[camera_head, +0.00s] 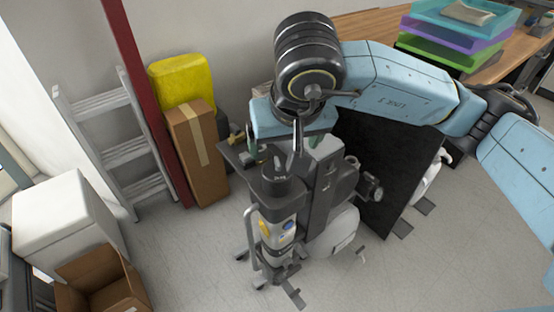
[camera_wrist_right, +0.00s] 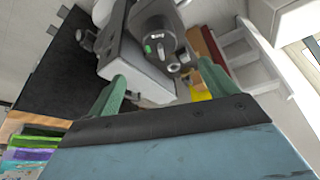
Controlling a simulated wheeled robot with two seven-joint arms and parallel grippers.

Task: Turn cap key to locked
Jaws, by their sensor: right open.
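The compressor unit (camera_head: 325,185) stands on the floor on casters, grey, with a cylindrical front body (camera_head: 280,225) carrying a blue and a yellow mark. Its dark round top (camera_head: 283,178) lies just below my right gripper (camera_head: 285,148). In the right wrist view, the open green fingers of the right gripper (camera_wrist_right: 163,85) are on either side of a grey block and dark cylinder (camera_wrist_right: 155,35) with a small green mark. No contact is clear. I cannot make out the cap key or its setting; the gripper partly covers the unit's top. My left gripper is out of view.
A black panel (camera_head: 385,165) stands right of the unit. A cardboard box (camera_head: 198,150), yellow container (camera_head: 183,78) and ladder (camera_head: 115,130) are at the left wall. A desk with trays (camera_head: 455,40) is at upper right. The floor in front of the unit is clear.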

